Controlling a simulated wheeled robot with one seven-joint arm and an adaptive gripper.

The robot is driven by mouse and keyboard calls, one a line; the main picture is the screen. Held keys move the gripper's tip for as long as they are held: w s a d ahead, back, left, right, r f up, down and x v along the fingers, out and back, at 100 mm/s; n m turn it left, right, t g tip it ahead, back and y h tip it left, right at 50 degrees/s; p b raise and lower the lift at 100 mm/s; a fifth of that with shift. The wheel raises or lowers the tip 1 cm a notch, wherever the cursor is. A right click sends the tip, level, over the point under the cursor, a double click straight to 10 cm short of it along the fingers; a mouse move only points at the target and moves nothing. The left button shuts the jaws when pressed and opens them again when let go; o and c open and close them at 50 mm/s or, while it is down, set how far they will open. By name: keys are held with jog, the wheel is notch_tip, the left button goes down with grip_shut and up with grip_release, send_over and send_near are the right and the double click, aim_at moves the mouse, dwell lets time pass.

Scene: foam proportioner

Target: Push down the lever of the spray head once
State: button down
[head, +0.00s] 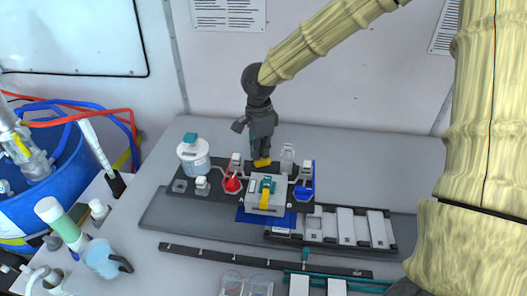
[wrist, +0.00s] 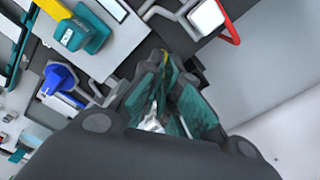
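A teal fitting with a yellow lever (head: 264,200), which looks like the spray head, sits on a white block (head: 281,204) in the middle of the table. It also shows at the upper left of the wrist view (wrist: 85,32). My gripper (head: 261,155) points down just behind the block, apart from the lever. In the wrist view its teal-padded fingers (wrist: 170,68) come together at the tips, with nothing clearly held. A small yellow piece (head: 262,162) shows at the fingertips; I cannot tell whether they touch it.
A dark rail (head: 262,262) lies in front. The back of the table is clear.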

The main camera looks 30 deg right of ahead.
aim_at(261, 160)
jog(key=shift+s+r, duration=0.1)
jog(key=shift+r, duration=0.05)
jog(key=shift+r+p, duration=0.55)
jog(key=shift+p, duration=0.35)
notch_tip(261, 160, up, 4)
jog(key=p, duration=0.4)
jog(key=shift+r, duration=1.3)
